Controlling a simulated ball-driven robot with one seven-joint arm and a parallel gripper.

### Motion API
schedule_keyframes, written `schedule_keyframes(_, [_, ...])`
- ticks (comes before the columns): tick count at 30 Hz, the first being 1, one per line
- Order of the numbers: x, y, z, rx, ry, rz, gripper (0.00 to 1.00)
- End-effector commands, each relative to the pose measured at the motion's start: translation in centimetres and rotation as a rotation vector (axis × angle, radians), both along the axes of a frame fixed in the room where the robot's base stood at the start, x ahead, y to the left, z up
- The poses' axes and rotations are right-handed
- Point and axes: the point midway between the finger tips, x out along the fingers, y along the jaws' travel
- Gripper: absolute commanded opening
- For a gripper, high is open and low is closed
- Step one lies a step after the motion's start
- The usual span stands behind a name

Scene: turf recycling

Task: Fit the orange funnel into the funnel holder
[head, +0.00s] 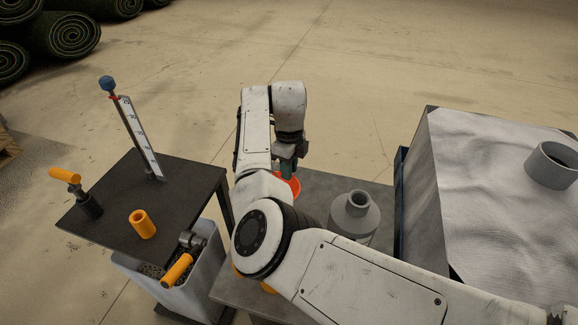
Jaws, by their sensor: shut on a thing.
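My gripper (288,169) points down over the grey table (320,185) in the middle of the head view. It is shut on the orange funnel (293,186), of which only a curved part of the rim shows; my arm hides the rest. A grey stepped cylinder with an open neck (356,204) stands to the right of the gripper, apart from the funnel. A grey open ring (556,166) sits on the white covered block at the far right. I cannot tell for certain which of these two is the funnel holder.
A dark table (185,190) at left holds a gauge post (137,135), an orange-handled crank (88,205) and an orange cylinder (142,224). Another orange-handled crank (178,267) is above a grey bin (205,240). The white-covered block (480,200) bounds the right side.

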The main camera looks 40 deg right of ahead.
Motion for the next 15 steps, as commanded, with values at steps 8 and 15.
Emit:
schedule_keyframes(8, [0.0, -0.02, -0.69, 0.0, 0.0, 0.0, 0.0])
schedule_keyframes(15, [0.01, 0.0, -0.65, 0.0, 0.0, 0.0, 0.42])
